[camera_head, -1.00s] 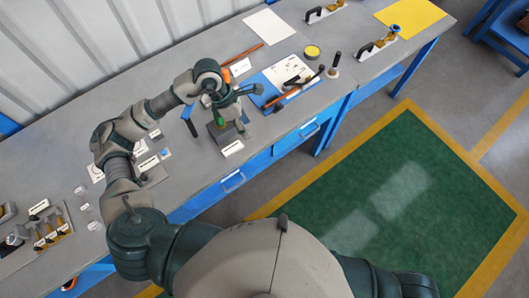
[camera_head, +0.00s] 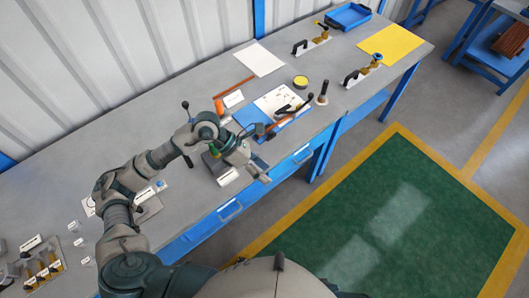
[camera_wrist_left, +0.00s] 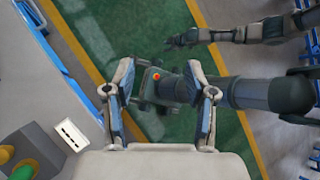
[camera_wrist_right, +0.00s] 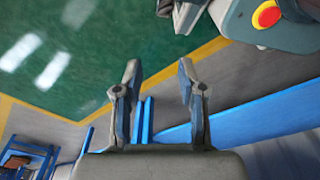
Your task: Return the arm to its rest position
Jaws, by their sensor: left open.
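My left arm reaches over the grey workbench (camera_head: 150,110) from the left in the head view. Its gripper (camera_head: 262,174) points toward the bench's front edge, beside a small grey block (camera_head: 214,164). In the left wrist view the left gripper (camera_wrist_left: 160,75) has its fingers wide apart. Nothing is between them; the green floor and my own body lie beyond. My right gripper (camera_wrist_right: 158,78) shows in the right wrist view with its fingers apart and empty, blue bars behind it. It is not seen in the head view.
A blue board with a white sheet (camera_head: 283,101) and black-handled tools lie just beyond the left gripper. A dark upright handle (camera_head: 322,94) stands right of it. Labelled fittings (camera_head: 45,268) sit at the bench's left end. The green floor (camera_head: 400,220) in front is clear.

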